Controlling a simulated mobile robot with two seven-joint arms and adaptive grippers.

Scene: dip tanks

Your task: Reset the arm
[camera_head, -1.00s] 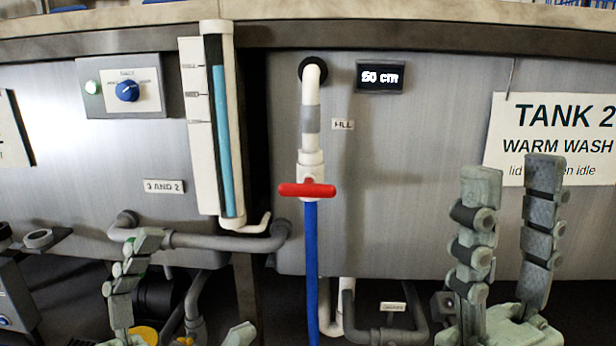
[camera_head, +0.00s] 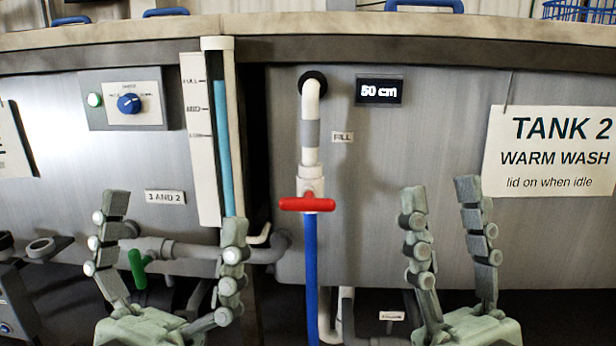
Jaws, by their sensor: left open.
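My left gripper (camera_head: 175,213) is in the lower left of the head view. Its two grey-green fingers stand upright and wide apart, with nothing between them. It is in front of the grey pipe and a green valve handle (camera_head: 138,268), partly covering the pipe. My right gripper (camera_head: 441,190) points up in front of tank 2, right of the blue hose. Its fingers are apart and empty. Neither gripper appears to hold anything. Most of both arms is out of view below.
A red valve handle (camera_head: 307,204) lies crosswise on the white fill pipe (camera_head: 310,130), above a blue hose (camera_head: 311,265). A level gauge (camera_head: 200,140), a blue knob (camera_head: 129,103), a "50 cm" display (camera_head: 379,91) and a TANK 2 sign (camera_head: 550,150) are on the tank fronts.

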